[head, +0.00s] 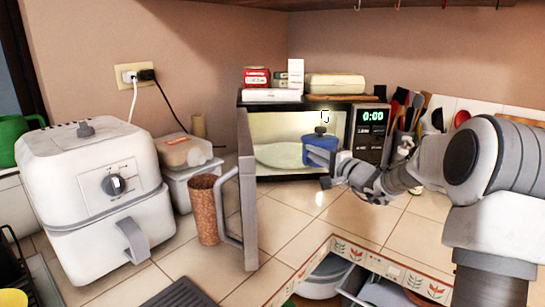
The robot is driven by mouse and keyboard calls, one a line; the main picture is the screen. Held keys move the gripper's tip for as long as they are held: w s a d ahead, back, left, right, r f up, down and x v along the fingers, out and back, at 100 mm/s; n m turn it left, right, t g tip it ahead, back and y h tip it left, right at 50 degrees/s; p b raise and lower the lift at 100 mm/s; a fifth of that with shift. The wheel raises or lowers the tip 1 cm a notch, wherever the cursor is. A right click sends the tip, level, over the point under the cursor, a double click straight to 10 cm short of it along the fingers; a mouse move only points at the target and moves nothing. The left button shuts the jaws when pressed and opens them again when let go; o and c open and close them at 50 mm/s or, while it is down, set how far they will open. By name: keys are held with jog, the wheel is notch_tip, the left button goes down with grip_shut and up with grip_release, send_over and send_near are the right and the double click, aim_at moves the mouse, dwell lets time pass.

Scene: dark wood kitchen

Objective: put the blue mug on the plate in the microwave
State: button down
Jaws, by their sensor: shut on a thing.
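The microwave (311,106) stands against the back wall with its door (249,200) swung open toward me. Inside it a pale plate (277,155) shows on the left. My gripper (323,150) is shut on the blue mug (321,146) at the right part of the microwave's opening. The mug looks roughly upright. It overlaps the right edge of the plate in the view, and I cannot tell whether it touches the plate. The fingertips are partly hidden around the mug.
The open door and a brown speckled cup (203,208) stand left of the opening. A white air fryer (93,195) fills the far left. Utensils (409,112) stand right. An open drawer (345,283) is below the counter.

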jog(key=shift+w+a, duration=0.2)
jog(key=shift+a, duration=0.3)
jog(key=shift+w+a, duration=0.2)
jog(key=shift+a, duration=0.25)
jog(key=shift+w+a, duration=0.2)
jog(key=shift+w, duration=0.1)
jog(key=w+a+p, duration=0.2)
jog(key=w, duration=0.7)
jog(key=w+a+p, duration=0.2)
jog(key=w, duration=0.8)
notch_tip(320, 180, down, 6)
jog(key=shift+s+f+b, duration=0.15)
jog(key=shift+f+b, duration=0.05)
jog(key=shift+b, duration=0.15)
jog(key=shift+w+f, duration=0.2)
jog(key=shift+f, duration=0.1)
jog(key=shift+f, duration=0.15)
jog(key=c, duration=0.9)
grip_release()
